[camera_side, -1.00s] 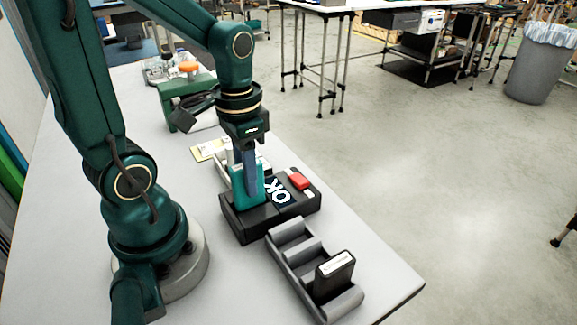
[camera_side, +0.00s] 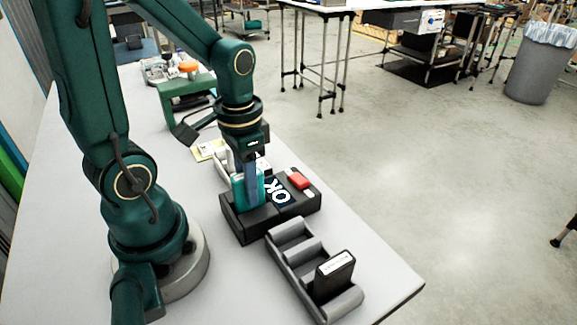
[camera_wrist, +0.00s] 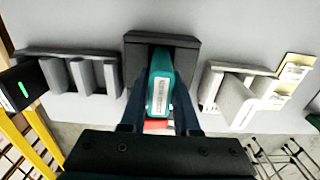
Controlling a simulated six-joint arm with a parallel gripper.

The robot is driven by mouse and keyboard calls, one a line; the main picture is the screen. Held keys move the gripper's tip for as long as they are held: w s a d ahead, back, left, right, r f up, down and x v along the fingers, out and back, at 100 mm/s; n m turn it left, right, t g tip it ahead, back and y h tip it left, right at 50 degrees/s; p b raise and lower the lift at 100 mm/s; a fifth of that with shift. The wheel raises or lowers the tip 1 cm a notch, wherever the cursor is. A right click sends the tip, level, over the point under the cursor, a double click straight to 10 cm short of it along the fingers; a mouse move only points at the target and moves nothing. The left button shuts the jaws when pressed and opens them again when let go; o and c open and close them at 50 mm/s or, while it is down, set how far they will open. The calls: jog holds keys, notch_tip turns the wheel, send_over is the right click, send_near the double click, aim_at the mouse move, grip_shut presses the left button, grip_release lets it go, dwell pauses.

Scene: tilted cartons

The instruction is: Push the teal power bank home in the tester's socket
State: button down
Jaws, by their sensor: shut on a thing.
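The teal power bank (camera_side: 240,190) stands upright in the socket of the black tester (camera_side: 243,226). Its upper part shows above the tester; its lower end is hidden. The tester's display (camera_side: 282,192) reads OK. My gripper (camera_side: 251,186) is shut on the power bank from above. In the wrist view the power bank (camera_wrist: 160,88) lies between the two fingers of my gripper (camera_wrist: 159,100), with the tester (camera_wrist: 150,42) behind it.
A red button (camera_side: 299,180) is on the tester's right part. A grey slotted rack (camera_side: 292,262) holding a black power bank (camera_side: 335,272) stands in front. Pale holders (camera_side: 221,165) and a green stand (camera_side: 180,92) are behind. The table's right edge is near the rack.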

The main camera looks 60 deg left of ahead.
jog(key=shift+f, duration=0.45)
dwell(0.6)
jog(key=c, duration=0.6)
grip_release()
jog(key=c, duration=0.3)
jog(key=shift+r, duration=4.05)
